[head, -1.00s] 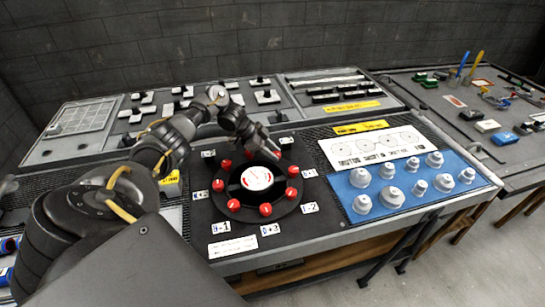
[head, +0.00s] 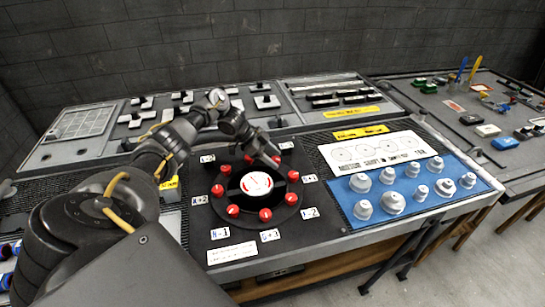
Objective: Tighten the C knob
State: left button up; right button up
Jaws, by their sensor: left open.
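A round black dial plate with a white and red centre (head: 256,184) sits on a dark panel of the console. Several red knobs ring it, among them one at the right (head: 293,175), one at the lower right (head: 291,198) and one at the bottom (head: 265,214). Small white lettered cards lie around it; the print is too small for me to tell surely which one marks C. My left gripper (head: 273,161) is open above the dial's upper right edge, close to the red knob there (head: 277,159). Whether it touches that knob is unclear. My right gripper is out of view.
A blue tray (head: 405,208) with several white knobs lies right of the dial, below a white printed sheet (head: 378,152). Black and white switch blocks (head: 267,102) stand behind. A second bench (head: 500,160) with tools is at the far right.

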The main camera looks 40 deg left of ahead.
pick_arm(q)
jog(key=v, duration=1)
jog(key=shift+s+a+r+b, duration=0.1)
jog(key=shift+a+r+b, duration=0.15)
jog(key=shift+a+b, duration=0.05)
